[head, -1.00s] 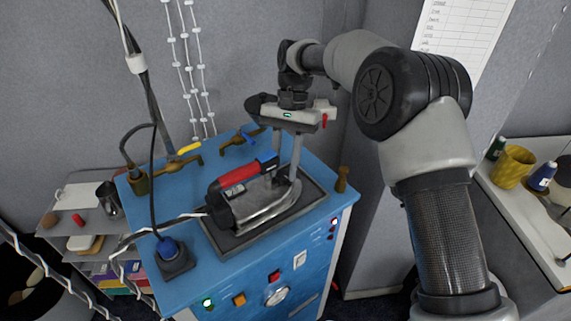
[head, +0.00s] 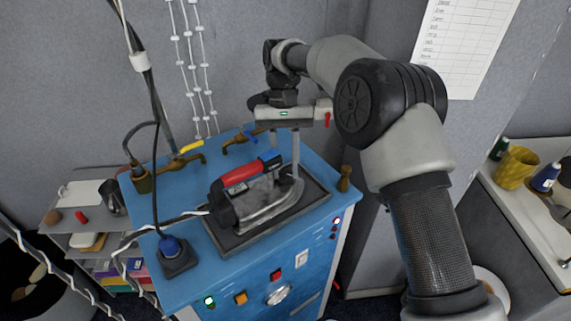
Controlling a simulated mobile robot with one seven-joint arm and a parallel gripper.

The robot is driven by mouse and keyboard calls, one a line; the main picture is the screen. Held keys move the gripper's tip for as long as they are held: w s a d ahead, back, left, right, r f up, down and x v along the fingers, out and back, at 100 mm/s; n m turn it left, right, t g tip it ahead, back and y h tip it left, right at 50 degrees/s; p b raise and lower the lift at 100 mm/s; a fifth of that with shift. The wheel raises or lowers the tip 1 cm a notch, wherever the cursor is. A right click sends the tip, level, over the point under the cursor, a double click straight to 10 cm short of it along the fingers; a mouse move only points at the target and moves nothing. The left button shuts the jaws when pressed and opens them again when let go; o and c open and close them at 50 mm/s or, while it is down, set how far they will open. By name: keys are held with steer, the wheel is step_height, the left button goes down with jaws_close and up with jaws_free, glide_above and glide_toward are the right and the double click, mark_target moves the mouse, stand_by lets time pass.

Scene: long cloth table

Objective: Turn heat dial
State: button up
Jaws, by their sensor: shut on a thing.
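A clothes iron (head: 268,198) with a red handle (head: 240,178) lies on a dark rest plate (head: 312,201) on top of a blue cabinet (head: 200,279). A blue knob-like part (head: 270,159) shows at the front end of the handle. My gripper (head: 285,170) reaches down over the front of the iron, one finger on each side of this part. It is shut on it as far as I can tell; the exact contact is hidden. A round pale dial (head: 278,294) sits on the cabinet's front panel, away from my gripper.
Brass valves, one with a yellow lever (head: 190,147), stand along the cabinet's back edge. A brown peg (head: 344,177) stands at its right. A cable runs from the iron to the left.

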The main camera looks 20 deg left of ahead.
steer(key=o, duration=1.1)
steer(key=shift+c, duration=0.2)
steer(key=v, duration=0.7)
steer(key=shift+r, duration=0.25)
